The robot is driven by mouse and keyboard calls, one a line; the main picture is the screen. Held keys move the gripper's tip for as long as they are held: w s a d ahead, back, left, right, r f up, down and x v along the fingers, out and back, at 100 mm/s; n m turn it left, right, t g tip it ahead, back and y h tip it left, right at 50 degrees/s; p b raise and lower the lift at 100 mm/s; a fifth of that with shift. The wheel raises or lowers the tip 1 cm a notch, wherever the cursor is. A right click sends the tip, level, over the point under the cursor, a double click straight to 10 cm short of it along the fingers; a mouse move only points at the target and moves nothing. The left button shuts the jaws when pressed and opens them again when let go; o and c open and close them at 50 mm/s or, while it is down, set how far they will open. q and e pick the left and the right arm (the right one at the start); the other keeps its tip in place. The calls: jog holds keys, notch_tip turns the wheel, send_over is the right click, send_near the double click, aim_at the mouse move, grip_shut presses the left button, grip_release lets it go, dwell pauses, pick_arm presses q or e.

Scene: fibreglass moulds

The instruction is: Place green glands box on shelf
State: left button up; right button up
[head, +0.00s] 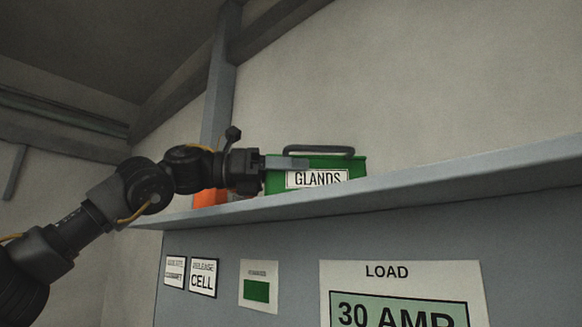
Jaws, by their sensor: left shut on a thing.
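The green box (342,163) with a white "GLANDS" label shows in the head view at the shelf (450,179), just behind its front edge. The box looks upright. The shelf edge hides its bottom, so I cannot tell whether it touches the shelf. A grey handle (318,150) runs along its top. My left gripper (287,162) comes in from the left and is shut on the green glands box at its upper left part. My right gripper is not in view.
An orange object (210,197) stands on the shelf at left, behind my left wrist. The shelf to the right of the box looks clear. A grey upright post (219,80) stands behind. Labelled signs (402,295) hang on the panel below the shelf.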

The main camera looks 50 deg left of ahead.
pick_arm(q)
jog(key=shift+d+f, duration=0.1)
jog(key=shift+d, duration=0.25)
jog(key=o, duration=1)
jog(key=shift+w, duration=0.1)
jog(key=shift+c, duration=0.2)
jog(key=o, duration=0.3)
jog(key=shift+a, duration=0.15)
jog(key=shift+o, duration=0.2)
jog(key=shift+s, duration=0.2)
jog(key=b+v, duration=0.4)
jog(key=v, duration=0.7)
jog(key=shift+s+a, duration=0.25)
jog(key=shift+s, duration=0.05)
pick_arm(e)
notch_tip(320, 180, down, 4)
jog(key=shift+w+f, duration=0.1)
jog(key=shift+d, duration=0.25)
